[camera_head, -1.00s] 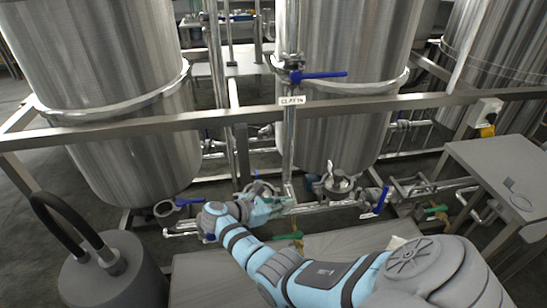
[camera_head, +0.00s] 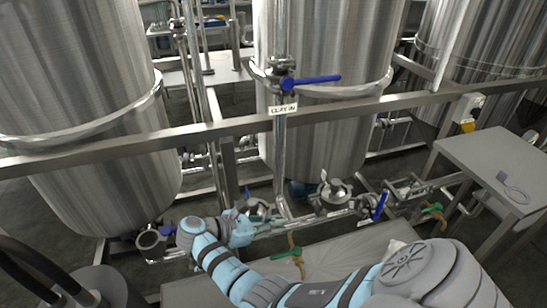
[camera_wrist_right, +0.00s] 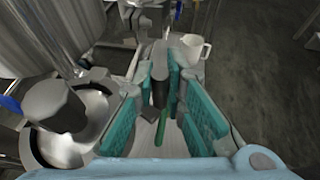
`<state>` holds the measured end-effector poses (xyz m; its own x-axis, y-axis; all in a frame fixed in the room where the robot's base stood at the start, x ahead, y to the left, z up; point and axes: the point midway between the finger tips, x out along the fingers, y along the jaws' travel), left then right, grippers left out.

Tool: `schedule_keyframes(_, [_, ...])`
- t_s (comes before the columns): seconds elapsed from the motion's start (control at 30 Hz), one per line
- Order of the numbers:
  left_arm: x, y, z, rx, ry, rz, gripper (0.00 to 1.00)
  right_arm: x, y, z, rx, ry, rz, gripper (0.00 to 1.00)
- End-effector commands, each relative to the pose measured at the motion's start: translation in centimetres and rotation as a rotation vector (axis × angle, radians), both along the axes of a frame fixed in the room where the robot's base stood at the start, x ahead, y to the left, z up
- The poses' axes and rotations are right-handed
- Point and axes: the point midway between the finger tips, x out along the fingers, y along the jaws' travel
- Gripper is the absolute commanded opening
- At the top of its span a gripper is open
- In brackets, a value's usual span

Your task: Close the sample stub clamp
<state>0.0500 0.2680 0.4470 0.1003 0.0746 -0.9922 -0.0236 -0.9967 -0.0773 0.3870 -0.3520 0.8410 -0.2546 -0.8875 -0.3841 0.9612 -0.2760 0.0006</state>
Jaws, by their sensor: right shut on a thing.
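My right gripper (camera_head: 254,226) is low in front of the pipework under the middle tank in the head view. In the right wrist view, my right gripper (camera_wrist_right: 164,92) has teal finger pads on either side of a dark, narrow part (camera_wrist_right: 160,80), and it is shut on it. This part looks like the clamp's handle, but the pads hide much of it. I cannot make out the clamp's ring or how far it is closed. My left gripper is not in view.
A green lever (camera_wrist_right: 162,130) lies below the held part, and a white mug (camera_wrist_right: 193,48) stands beyond. A round metal fitting (camera_wrist_right: 62,150) is close on the left. A rail (camera_head: 215,130) crosses before the tanks. A grey table (camera_head: 490,165) stands right.

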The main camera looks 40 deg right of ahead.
Motion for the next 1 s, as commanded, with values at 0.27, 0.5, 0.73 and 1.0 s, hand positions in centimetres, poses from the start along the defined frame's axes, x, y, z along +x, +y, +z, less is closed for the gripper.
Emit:
schedule_keyframes(0.27, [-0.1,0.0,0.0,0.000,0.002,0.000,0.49,0.1,-0.2,0.2,-0.002,-0.007,-0.001,0.32])
schedule_keyframes(0.5, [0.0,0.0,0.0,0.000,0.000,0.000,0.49,0.0,-0.1,0.1,-0.001,-0.003,-0.001,0.32])
schedule_keyframes(0.73, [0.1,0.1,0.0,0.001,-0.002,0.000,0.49,0.8,2.3,1.0,0.002,-0.004,0.003,0.32])
schedule_keyframes(1.0, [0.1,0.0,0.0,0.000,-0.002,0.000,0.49,2.0,6.5,2.9,0.000,-0.003,0.002,0.32])
